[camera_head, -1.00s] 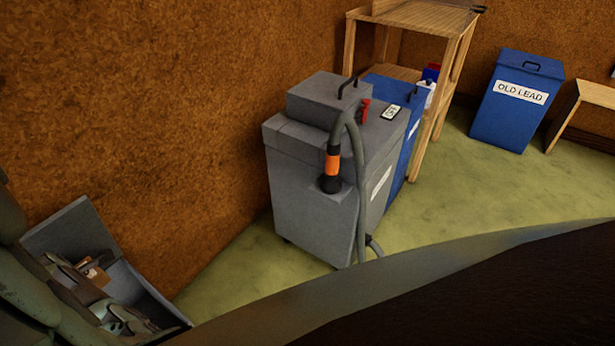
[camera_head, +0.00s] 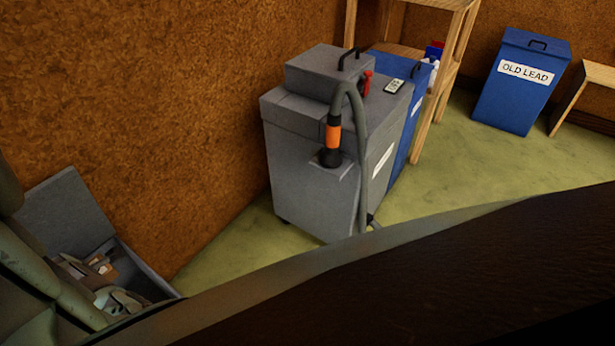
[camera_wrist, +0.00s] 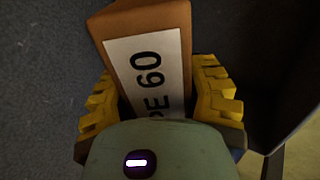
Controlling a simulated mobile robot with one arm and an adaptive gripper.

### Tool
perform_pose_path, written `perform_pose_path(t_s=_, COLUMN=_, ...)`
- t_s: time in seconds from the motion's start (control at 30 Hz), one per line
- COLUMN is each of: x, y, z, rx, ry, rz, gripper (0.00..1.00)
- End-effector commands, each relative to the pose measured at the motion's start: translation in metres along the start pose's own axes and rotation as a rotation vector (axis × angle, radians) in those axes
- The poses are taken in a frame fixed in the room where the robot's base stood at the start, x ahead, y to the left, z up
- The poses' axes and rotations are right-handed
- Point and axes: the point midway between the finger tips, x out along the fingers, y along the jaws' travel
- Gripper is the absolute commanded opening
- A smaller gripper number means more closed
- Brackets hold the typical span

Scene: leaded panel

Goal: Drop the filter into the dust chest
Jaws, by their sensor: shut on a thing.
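My gripper (camera_wrist: 158,88) is shut on the filter (camera_wrist: 150,45), a brown-orange block with a white label ending in "PE 60" in the wrist view. Yellow finger pads grip its two sides. In the head view, my gripper (camera_head: 92,278) is at the lower left, at the open grey chest (camera_head: 148,277), whose lid (camera_head: 64,214) is tilted up near the wall. A small brown and white patch of the filter (camera_head: 103,265) shows between the fingers. The filter's lower end and most of the chest's inside are hidden; no label on the chest is visible.
A grey machine (camera_head: 318,195) with a hose and orange cuff (camera_head: 333,137) stands right of the chest. A blue bin (camera_head: 412,125) and wooden shelf (camera_head: 440,90) are behind it. An "OLD LEAD" bin (camera_head: 505,105) stands farther right. Green floor (camera_head: 480,175) between is clear.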

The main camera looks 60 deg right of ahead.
Motion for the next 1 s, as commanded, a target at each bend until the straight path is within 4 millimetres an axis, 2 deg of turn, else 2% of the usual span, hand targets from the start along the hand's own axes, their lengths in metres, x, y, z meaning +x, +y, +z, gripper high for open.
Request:
perform_pose_path(t_s=0.4, x=0.0027, y=-0.0005, z=-0.0008, rx=-0.001, ry=0.002, rz=0.005, gripper=0.03)
perform_pose_path(t_s=0.43, x=0.0027, y=-0.0005, z=-0.0008, rx=-0.001, ry=0.002, rz=0.005, gripper=0.51)
perform_pose_path(t_s=0.7, x=0.003, y=-0.0014, z=-0.0004, rx=-0.001, ry=0.001, rz=0.003, gripper=0.79)
perform_pose_path(t_s=1.0, x=0.0026, y=-0.0024, z=-0.0001, rx=-0.001, ry=0.0, rz=0.001, gripper=0.8)
